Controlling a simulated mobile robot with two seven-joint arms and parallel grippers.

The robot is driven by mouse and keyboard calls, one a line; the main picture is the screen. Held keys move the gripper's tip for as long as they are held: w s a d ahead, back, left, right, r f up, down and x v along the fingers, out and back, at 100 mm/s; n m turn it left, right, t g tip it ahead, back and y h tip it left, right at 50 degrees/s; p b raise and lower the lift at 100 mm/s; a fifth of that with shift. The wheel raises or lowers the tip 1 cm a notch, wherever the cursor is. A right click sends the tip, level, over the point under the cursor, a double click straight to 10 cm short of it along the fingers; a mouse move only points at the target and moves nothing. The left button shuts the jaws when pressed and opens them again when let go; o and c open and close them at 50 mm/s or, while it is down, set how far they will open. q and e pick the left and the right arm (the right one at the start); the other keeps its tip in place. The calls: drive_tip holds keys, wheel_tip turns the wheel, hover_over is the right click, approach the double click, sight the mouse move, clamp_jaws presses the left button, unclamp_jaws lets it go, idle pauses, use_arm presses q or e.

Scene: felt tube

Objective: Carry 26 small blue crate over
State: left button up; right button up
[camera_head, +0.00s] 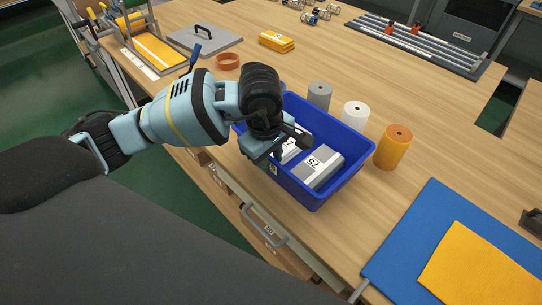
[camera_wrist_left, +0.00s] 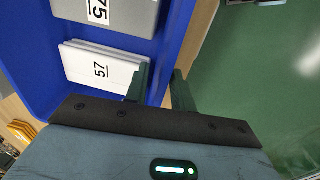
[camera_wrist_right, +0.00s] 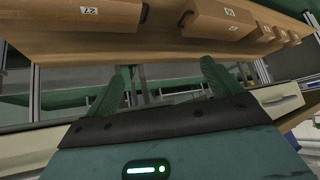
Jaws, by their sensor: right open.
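The small blue crate (camera_head: 304,193) stands on the wooden table near its front edge. It holds a grey block marked 75 (camera_head: 318,168) and a white block marked 57 (camera_wrist_left: 100,68), partly hidden in the head view by my left gripper. My left gripper (camera_head: 277,150) is at the crate's left side. In the left wrist view its fingers (camera_wrist_left: 163,82) straddle the crate's blue wall (camera_wrist_left: 178,40), one inside and one outside, and look closed on it. My right gripper (camera_wrist_right: 163,88) is open and empty, away from the crate and outside the head view.
Grey (camera_head: 319,96), white (camera_head: 355,114) and orange (camera_head: 393,147) cylinders stand close behind and right of the crate. A blue mat (camera_head: 410,235) with yellow felt (camera_head: 485,270) lies at right. Wooden boxes (camera_wrist_right: 220,20) on a shelf face my right gripper.

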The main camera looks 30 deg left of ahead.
use_arm(q)
drive_tip(key=shift+r, duration=0.2)
wheel_tip(320, 180, up, 12)
drive_tip(key=s, duration=0.1)
drive_tip(key=shift+s+a, duration=0.2)
drive_tip(key=shift+a, duration=0.05)
drive_tip(key=shift+s+f, duration=0.1)
drive_tip(key=shift+f, duration=0.1)
idle(0.3)
